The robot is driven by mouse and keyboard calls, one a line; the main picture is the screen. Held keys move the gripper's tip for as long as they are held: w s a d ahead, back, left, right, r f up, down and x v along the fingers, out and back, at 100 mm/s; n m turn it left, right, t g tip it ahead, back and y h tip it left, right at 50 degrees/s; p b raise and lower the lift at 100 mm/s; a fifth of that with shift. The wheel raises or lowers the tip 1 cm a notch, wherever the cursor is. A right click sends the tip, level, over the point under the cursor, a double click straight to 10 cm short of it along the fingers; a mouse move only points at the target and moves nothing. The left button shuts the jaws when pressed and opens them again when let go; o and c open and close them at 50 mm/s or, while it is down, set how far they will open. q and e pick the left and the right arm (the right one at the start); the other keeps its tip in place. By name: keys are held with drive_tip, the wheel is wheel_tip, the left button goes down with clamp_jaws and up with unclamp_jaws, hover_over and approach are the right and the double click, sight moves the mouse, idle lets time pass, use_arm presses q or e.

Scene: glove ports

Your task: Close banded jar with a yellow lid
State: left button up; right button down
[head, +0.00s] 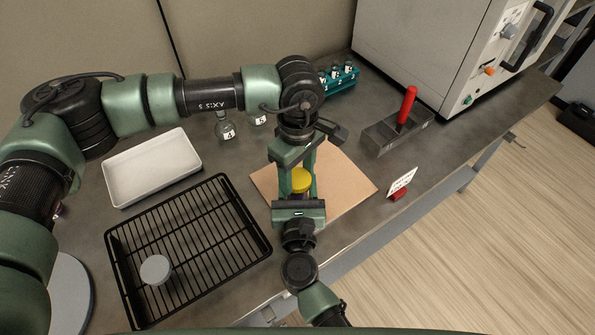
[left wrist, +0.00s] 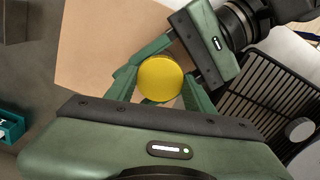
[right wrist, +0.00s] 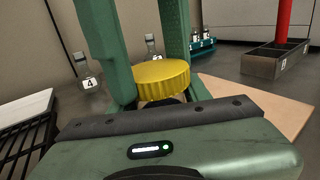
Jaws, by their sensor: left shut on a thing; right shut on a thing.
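The yellow lid (head: 301,181) is between the fingers of my left gripper (head: 300,172), which reaches down from above. The lid also shows as a round yellow top in the left wrist view (left wrist: 160,78) and as a ribbed rim in the right wrist view (right wrist: 163,80). My right gripper (head: 299,194) comes in from the front, just below the lid, shut on the banded jar. The jar is almost wholly hidden by the lid and grippers. I cannot tell whether the lid is seated on it. Both grippers are over the tan board (head: 345,187).
A black wire rack (head: 215,215) with a grey disc (head: 155,270) and a white tray (head: 150,165) lie left. Labelled bottles (head: 225,128) and a teal vial rack (head: 345,78) stand behind. A grey holder with a red handle (head: 407,105) and a small sign (head: 402,181) stand right.

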sight(298, 196)
use_arm(q)
drive_tip(key=m, duration=0.4)
drive_tip(key=o, duration=1.6)
drive_tip(key=shift+o, duration=0.2)
wheel_tip(298, 196, up, 12)
use_arm(e)
drive_tip(key=c, duration=0.6)
unclamp_jaws()
drive_tip(key=s+b, duration=0.2)
drive_tip(key=s, duration=0.4)
drive_tip(key=shift+s+d+f, duration=0.1)
drive_tip(key=shift+s+f, duration=0.05)
drive_tip(key=shift+s, duration=0.25)
use_arm(q)
drive_tip(key=shift+f, duration=1)
use_arm(e)
drive_tip(key=shift+s, duration=0.5)
